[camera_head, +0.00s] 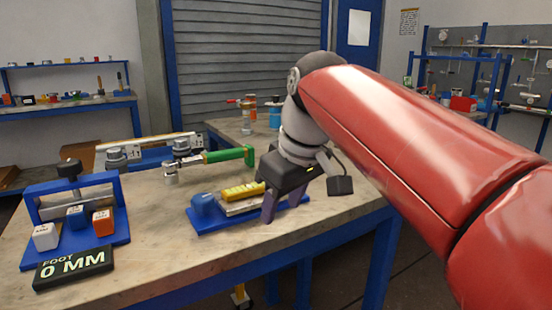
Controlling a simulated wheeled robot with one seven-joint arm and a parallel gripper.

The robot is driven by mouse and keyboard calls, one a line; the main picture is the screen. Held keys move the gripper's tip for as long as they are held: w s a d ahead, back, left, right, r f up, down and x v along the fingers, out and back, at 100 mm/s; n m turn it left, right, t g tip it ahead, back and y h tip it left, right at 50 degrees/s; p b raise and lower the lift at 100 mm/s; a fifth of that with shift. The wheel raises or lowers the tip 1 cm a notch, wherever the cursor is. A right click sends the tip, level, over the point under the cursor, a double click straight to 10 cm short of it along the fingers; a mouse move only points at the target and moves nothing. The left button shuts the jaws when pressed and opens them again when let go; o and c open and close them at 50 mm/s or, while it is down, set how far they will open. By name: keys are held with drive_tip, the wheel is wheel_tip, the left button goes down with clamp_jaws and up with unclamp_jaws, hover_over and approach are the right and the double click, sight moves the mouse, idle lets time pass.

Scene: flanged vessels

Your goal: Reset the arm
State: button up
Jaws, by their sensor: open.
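My red arm comes in from the right side of the head view. My gripper (268,207) is at its end, pointing down over the right part of the workbench. Its two fingers are apart, with nothing seen between them. The fingers are in front of a blue tray (208,224), and I cannot tell whether they touch it. The tray holds a yellow block (243,191) and a blue rounded piece (205,206). Part of the tray is hidden behind my gripper.
A blue stand (117,215) with white, blue and orange cubes is at the left of the workbench (165,262). A black "FOOT 0 MM" sign (73,268) lies in front. A green-handled tool (225,154) and a flanged rail (150,142) lie behind the tray. The bench's front middle is clear.

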drive_tip(key=s+d+f+m+t+h, duration=0.1)
drive_tip(key=s+d+f+m, duration=0.3)
drive_tip(key=s+d+f, duration=0.3)
drive_tip(key=s+d+f+m+t+h, duration=0.1)
drive_tip(key=s+d+f+m, duration=0.4)
drive_tip(key=f, duration=0.8)
drive_tip(key=s+d, duration=0.2)
drive_tip(key=shift+s+d, duration=0.3)
drive_tip(key=shift+s, duration=0.05)
drive_tip(key=shift+r, duration=0.1)
